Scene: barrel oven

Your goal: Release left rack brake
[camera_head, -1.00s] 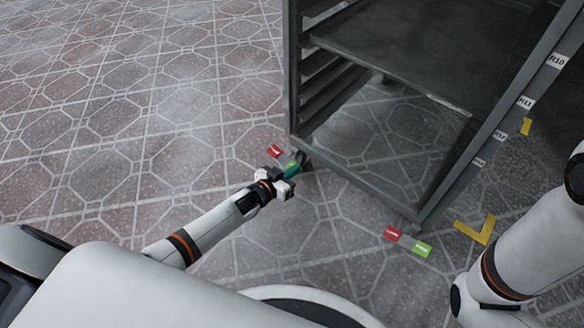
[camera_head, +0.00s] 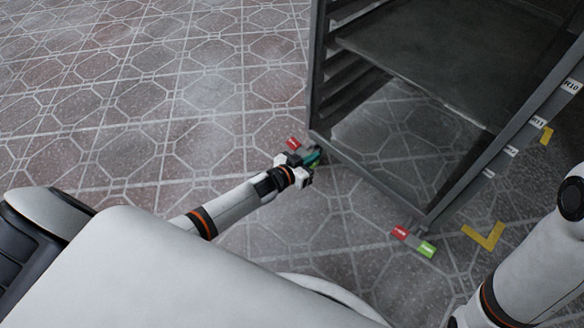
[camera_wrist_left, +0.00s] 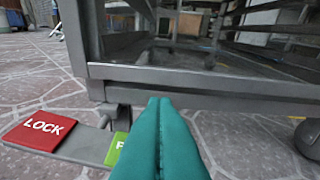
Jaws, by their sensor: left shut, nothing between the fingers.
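The left rack brake is a pedal at the foot of the rack's near left corner. Its red pad (camera_head: 293,143) shows beyond my left gripper in the head view. In the left wrist view the red LOCK pad (camera_wrist_left: 40,131) lies left of my fingers, and the green pad (camera_wrist_left: 117,150) is partly hidden behind them. My left gripper (camera_head: 313,157) is shut and empty, its teal fingers (camera_wrist_left: 160,104) together beside the green pad. I cannot tell whether they touch it. My right arm shows at the right edge, but its gripper is out of view.
The grey metal rack (camera_head: 365,182) stands on the tiled floor. Its right brake has a red pad (camera_head: 400,232) and a green pad (camera_head: 427,249). A yellow floor mark (camera_head: 485,237) lies right of that. The floor left of the rack is clear.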

